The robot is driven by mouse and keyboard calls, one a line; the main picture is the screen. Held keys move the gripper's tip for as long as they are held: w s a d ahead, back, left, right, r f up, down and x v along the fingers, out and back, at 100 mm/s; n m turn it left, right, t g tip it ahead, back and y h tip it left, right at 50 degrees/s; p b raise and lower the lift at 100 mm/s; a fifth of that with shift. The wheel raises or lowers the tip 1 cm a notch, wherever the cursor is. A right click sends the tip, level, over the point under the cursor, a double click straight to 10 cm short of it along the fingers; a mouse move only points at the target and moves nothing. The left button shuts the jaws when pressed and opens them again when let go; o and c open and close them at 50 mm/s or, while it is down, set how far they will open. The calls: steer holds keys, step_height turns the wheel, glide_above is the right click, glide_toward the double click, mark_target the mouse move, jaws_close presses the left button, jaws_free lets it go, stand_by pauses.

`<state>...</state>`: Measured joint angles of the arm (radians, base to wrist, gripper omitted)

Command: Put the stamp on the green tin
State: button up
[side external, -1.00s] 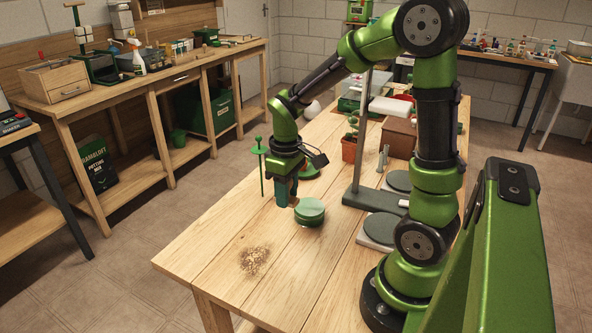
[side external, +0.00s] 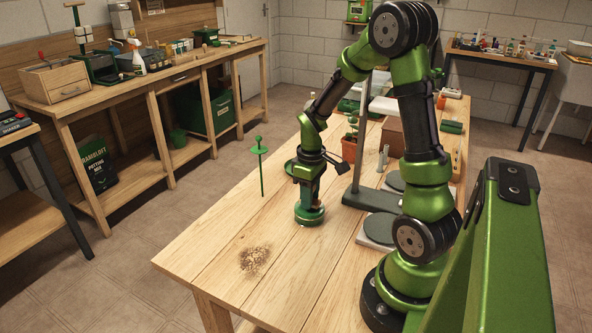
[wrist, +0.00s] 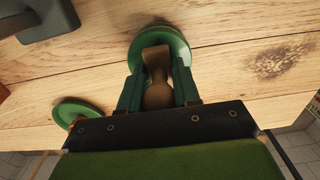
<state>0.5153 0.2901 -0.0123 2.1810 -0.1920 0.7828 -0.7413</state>
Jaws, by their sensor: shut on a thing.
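The green tin (side external: 309,216) is round and low and stands on the wooden table below my gripper (side external: 307,201). It also shows in the wrist view (wrist: 178,42), beyond my fingertips. The stamp (wrist: 156,75) is brown and wooden, and my gripper is shut on it, with a dark green finger on each side. The stamp overlaps the tin in the wrist view. In the side view my fingers mostly hide the stamp. I cannot tell whether its lower face touches the lid.
A grey stand (side external: 374,198) rises just right of the tin. A terracotta pot (side external: 349,149) is behind, and a thin green stake (side external: 261,165) stands to the left. A green disc (wrist: 78,110) lies near my gripper. The front of the table, with spilled soil (side external: 254,260), is mostly clear.

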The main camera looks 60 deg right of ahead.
steer(key=shift+f, duration=0.15)
steer(key=o, duration=1)
steer(key=shift+f, duration=0.1)
steer(key=shift+o, duration=0.2)
step_height(320, 180, up, 11)
steer(key=shift+a+r, duration=0.15)
steer(key=shift+r, duration=0.5)
steer(key=s+a+r+m+t+y, duration=0.1)
steer(key=s+a+r+m+t, duration=0.1)
steer(key=a, duration=0.7)
steer(key=s+a+r+m+t+y, duration=0.1)
steer(key=a+r+t, duration=0.4)
steer(key=a, duration=0.5)
steer(key=shift+s+a+r+m, duration=0.25)
steer(key=shift+s+r+m, duration=0.2)
steer(key=shift+s, duration=0.55)
